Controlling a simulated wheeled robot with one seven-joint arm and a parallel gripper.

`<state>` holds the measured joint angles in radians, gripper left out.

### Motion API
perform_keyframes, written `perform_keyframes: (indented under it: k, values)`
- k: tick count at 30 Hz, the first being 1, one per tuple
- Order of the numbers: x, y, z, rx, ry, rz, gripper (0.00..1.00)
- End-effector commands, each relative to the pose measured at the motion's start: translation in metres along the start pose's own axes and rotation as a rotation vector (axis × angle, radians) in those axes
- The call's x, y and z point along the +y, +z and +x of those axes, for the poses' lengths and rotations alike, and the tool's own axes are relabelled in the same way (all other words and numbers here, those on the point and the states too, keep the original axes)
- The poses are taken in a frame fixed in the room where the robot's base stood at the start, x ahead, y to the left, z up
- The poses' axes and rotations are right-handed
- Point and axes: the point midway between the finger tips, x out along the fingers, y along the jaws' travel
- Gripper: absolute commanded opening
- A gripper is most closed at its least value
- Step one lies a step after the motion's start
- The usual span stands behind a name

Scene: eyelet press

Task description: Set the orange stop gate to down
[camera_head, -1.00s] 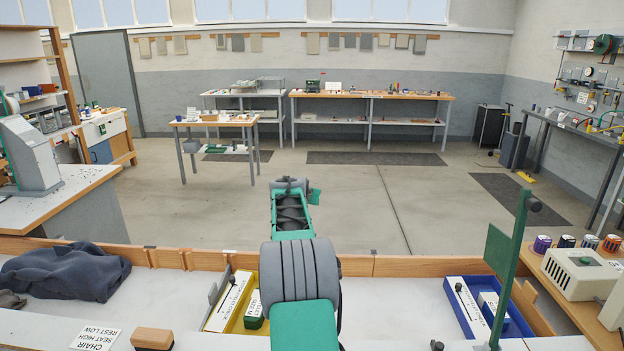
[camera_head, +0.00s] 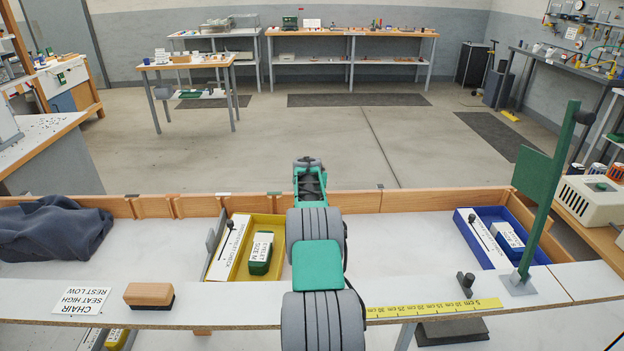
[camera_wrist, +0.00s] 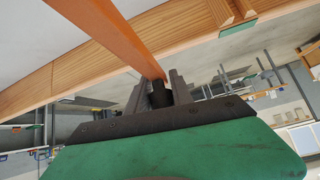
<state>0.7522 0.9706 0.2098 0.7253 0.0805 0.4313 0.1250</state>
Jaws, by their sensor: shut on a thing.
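In the wrist view the orange stop gate (camera_wrist: 112,36) is a long flat bar. It slants from the upper left down to the middle of the picture. At its lower end is a dark round knob (camera_wrist: 161,97). My gripper (camera_wrist: 160,92) has one grey finger on each side of this knob and is shut on it. The gate's far end is out of the picture. In the head view my own arm is in the middle, and I cannot make out the gate or my fingers there.
A wooden rail (camera_head: 400,200) edges the white bench. A yellow tray (camera_head: 275,230) and a blue tray (camera_head: 467,228) lie on it. A green post (camera_head: 556,170) with a flag stands at the right. A brown block (camera_head: 149,295) is at the front left.

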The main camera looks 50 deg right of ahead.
Motion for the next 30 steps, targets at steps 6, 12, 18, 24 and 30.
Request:
perform_keyframes:
  k: [6, 12, 18, 24, 30]
  values:
    - [0.0043, 0.0199, 0.0123, -0.021, 0.004, 0.0, 0.0]
    - [0.0061, 0.0228, 0.0138, -0.026, 0.006, 0.001, 0.0]
    - [0.0068, 0.0232, 0.0143, -0.026, 0.007, 0.002, 0.32]
    - [0.0013, 0.0167, 0.0105, -0.014, 0.001, -0.001, 0.48]
    - [-0.0007, 0.0137, 0.009, -0.009, -0.002, -0.003, 0.48]
